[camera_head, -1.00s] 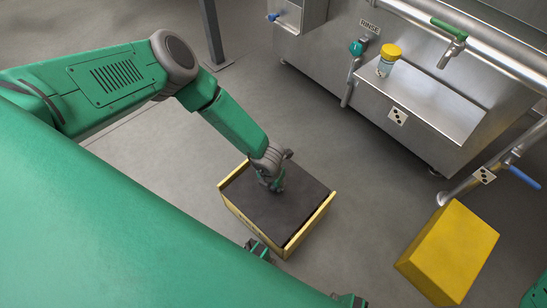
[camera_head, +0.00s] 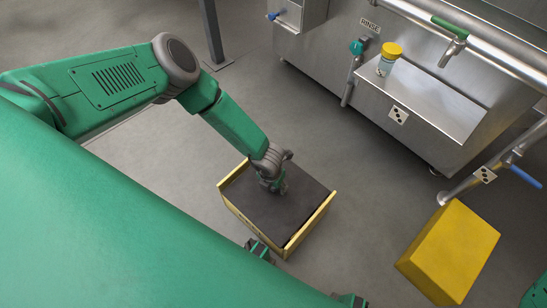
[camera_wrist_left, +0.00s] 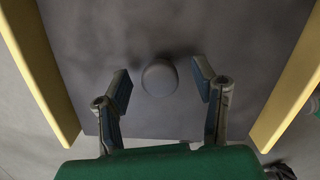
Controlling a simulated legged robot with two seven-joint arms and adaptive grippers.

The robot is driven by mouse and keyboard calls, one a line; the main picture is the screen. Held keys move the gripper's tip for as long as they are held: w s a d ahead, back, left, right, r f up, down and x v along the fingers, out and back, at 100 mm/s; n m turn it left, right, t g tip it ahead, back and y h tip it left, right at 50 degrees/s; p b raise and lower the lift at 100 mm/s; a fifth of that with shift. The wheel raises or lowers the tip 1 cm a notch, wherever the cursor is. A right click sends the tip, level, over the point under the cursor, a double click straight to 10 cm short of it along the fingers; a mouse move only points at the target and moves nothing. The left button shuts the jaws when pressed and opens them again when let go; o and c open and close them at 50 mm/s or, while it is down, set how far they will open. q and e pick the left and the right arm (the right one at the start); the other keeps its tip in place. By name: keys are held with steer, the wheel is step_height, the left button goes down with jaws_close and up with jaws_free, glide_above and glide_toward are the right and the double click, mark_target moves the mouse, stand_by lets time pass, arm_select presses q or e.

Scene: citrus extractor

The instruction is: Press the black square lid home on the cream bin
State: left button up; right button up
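The black square lid (camera_head: 290,209) lies on the cream bin (camera_head: 253,222), which stands on the floor in the head view. The bin's rim stands above the lid along the left and right sides. My left gripper (camera_head: 273,184) is over the lid near its middle. In the left wrist view the gripper (camera_wrist_left: 160,84) is open, with its fingers on either side of a round dark knob (camera_wrist_left: 160,78) on the lid (camera_wrist_left: 215,35). The fingers look apart from the knob. I cannot tell whether the lid is fully seated.
A yellow block (camera_head: 450,250) stands on the floor at the right. A steel sink unit (camera_head: 425,100) is at the back right, with a yellow-capped jar (camera_head: 386,60) on its shelf. A grey post (camera_head: 211,30) stands at the back. The floor left of the bin is clear.

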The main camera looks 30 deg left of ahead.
arm_select(q)
step_height(320, 180, up, 12)
steer(key=s, duration=0.1)
steer(key=shift+s, duration=0.25)
steer(key=shift+s+f, duration=0.1)
